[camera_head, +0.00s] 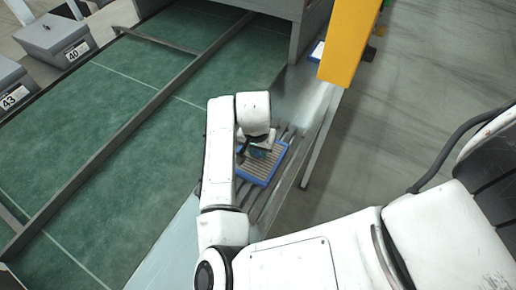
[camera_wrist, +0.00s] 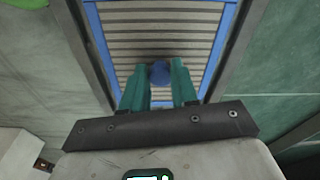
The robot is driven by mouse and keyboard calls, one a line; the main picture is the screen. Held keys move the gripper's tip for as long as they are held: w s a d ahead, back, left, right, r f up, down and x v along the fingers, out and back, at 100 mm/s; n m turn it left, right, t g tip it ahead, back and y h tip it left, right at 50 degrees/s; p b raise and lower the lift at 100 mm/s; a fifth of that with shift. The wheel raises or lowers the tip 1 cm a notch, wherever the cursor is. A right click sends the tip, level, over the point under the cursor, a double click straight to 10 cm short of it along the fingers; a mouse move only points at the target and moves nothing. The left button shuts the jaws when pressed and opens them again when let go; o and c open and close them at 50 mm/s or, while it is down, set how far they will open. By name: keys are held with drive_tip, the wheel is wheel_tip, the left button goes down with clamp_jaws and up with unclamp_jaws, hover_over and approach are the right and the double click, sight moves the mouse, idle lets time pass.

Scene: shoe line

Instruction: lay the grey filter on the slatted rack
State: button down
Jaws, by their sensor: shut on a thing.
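The grey filter (camera_head: 264,166) is a flat pleated panel with a blue frame. In the wrist view its pleats (camera_wrist: 160,28) fill the top middle, with a round blue knob (camera_wrist: 159,73) on it. My gripper (camera_wrist: 159,82) has its teal fingers on either side of this knob and is shut on it. In the head view my gripper (camera_head: 256,150) is above the filter and hides part of it. The slatted rack (camera_head: 257,205) is under the filter, its bars showing around the filter's edges. I cannot tell whether the filter touches the bars.
A yellow post (camera_head: 348,40) stands beyond the rack, near a small blue-and-white item (camera_head: 317,51). A green surface (camera_head: 90,130) with a dark rail lies to the left. Grey numbered boxes (camera_head: 55,38) stand at the far left. Grey floor is open on the right.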

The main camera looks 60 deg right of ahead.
drive_tip(key=shift+f, duration=0.1)
drive_tip(key=c, duration=0.9)
unclamp_jaws()
drive_tip(key=shift+o, duration=0.2)
wheel_tip(320, 180, up, 12)
drive_tip(key=a, duration=0.1)
drive_tip(key=d+r+n+t+h, duration=0.2)
drive_tip(key=d+r+n+h, duration=0.25)
drive_tip(key=d, duration=0.45)
drive_tip(key=n+y, duration=0.2)
drive_tip(key=n, duration=0.5)
hover_over(257, 160)
drive_tip(key=s+d, duration=0.2)
drive_tip(key=s, duration=0.2)
wheel_tip(257, 160, down, 9)
drive_tip(key=s+a+f+n+y, duration=0.1)
drive_tip(key=s+a+f+y, duration=0.1)
drive_tip(key=s+a+f, duration=0.2)
drive_tip(key=s+a+f+n+g+y, duration=0.1)
drive_tip(key=s+a+f, duration=0.3)
drive_tip(key=a, duration=0.4)
drive_tip(key=shift+s+a+f+n+y+b, duration=0.2)
drive_tip(key=shift+s+f+n+y+b, duration=0.15)
drive_tip(key=shift+s+n, duration=0.4)
